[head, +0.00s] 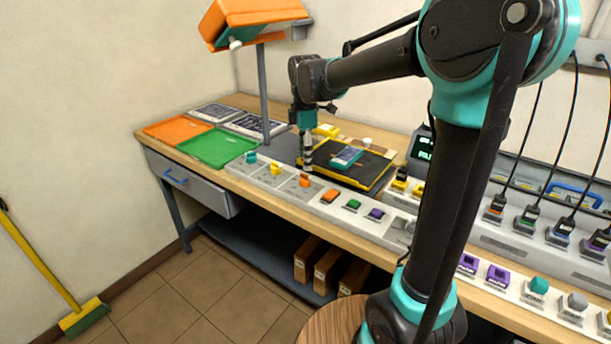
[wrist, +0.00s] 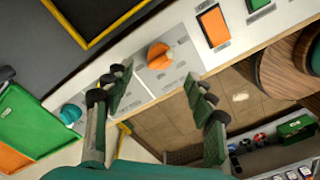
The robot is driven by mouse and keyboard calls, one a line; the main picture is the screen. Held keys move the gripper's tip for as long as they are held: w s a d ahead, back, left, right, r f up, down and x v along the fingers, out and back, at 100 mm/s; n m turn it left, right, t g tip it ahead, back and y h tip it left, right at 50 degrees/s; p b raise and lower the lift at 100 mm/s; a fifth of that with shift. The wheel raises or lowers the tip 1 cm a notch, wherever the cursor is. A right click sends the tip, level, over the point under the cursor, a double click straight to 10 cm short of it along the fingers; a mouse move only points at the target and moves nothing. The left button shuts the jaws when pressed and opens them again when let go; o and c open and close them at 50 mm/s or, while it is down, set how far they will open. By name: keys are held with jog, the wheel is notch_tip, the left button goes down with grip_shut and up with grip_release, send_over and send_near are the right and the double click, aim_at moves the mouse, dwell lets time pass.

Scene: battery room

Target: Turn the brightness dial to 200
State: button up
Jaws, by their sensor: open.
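A row of three round dials sits on the pale panel strip along the bench's front edge: teal (head: 251,157), yellow (head: 275,169) and orange (head: 304,180). Their labels are too small to read, so I cannot tell which one is for brightness. My gripper (head: 307,166) points down just above the orange dial. In the wrist view my gripper (wrist: 157,80) has its fingers spread, with nothing between them. The orange dial (wrist: 159,56) shows just beyond the fingertips, apart from them. The teal dial (wrist: 70,114) shows at left; the yellow one is hidden behind a finger.
Right of the dials are orange (head: 331,197), green (head: 353,204) and purple (head: 376,213) push buttons. A yellow-edged black tray (head: 365,178) lies behind the panel. A lamp post (head: 264,95) stands near my gripper. Green (head: 218,148) and orange (head: 178,131) mats lie left.

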aim_at(306, 175)
notch_tip(306, 175, down, 7)
jog(key=shift+r, duration=0.1)
jog(key=shift+c, duration=0.5)
jog(key=c, duration=1.1)
jog(key=shift+o, duration=0.2)
jog(key=shift+m, duration=0.4)
jog(key=m, duration=0.5)
jog(key=shift+m, duration=0.3)
jog(key=m, duration=0.5)
jog(key=shift+m, duration=0.3)
